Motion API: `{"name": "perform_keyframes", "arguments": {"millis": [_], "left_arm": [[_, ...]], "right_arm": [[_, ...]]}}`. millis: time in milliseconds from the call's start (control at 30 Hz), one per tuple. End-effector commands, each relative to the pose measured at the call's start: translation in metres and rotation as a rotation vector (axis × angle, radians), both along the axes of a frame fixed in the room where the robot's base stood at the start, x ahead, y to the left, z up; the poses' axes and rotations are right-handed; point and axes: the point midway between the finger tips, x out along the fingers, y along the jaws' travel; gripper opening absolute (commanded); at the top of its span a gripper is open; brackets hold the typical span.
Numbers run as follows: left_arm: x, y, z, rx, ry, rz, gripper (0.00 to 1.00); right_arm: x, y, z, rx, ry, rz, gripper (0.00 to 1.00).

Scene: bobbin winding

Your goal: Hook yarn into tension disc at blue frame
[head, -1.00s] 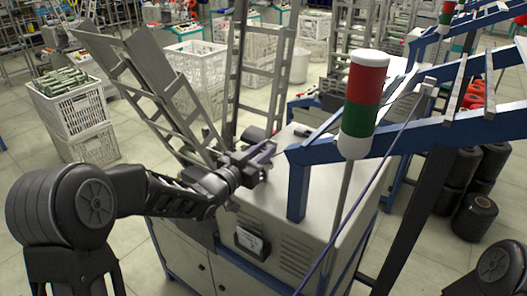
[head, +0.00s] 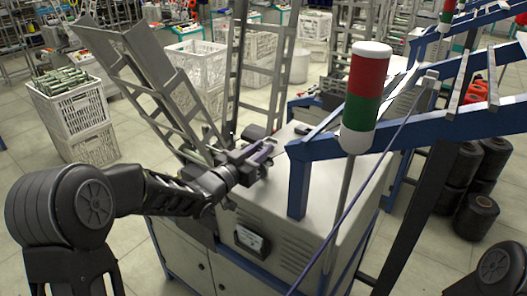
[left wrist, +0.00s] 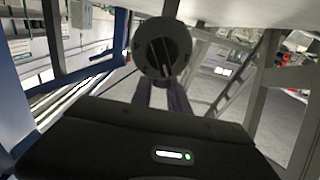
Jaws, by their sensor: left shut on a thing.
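My left gripper (head: 264,158) is over the near left top of the grey machine cabinet, close to the left end of the blue frame (head: 298,180). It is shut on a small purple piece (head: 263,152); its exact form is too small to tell. In the left wrist view a dark round piece with a slotted face (left wrist: 163,48) is at the fingertips (left wrist: 165,95). A purple yarn strand (head: 372,181) runs from the upper right down past the lamp, apart from the gripper. I cannot make out a tension disc for certain. My right gripper is not in view.
A red, green and white signal lamp (head: 365,98) stands in front of the blue frame. Grey metal racks (head: 165,85) rise behind my left arm. White crates (head: 72,112) stand at the left. Black spools (head: 475,215) stack at the right.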

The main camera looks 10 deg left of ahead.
Motion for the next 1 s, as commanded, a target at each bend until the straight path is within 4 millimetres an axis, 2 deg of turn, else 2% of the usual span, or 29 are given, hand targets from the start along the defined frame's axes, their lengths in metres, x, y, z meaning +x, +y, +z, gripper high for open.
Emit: {"name": "perform_keyframes", "arguments": {"millis": [633, 1000], "left_arm": [[0.013, 0.034, 0.002, 0.000, 0.000, 0.002, 0.00], [0.015, 0.037, 0.003, 0.000, 0.000, 0.001, 0.00]], "right_arm": [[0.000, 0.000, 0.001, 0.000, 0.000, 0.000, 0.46], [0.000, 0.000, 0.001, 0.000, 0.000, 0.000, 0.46]]}}
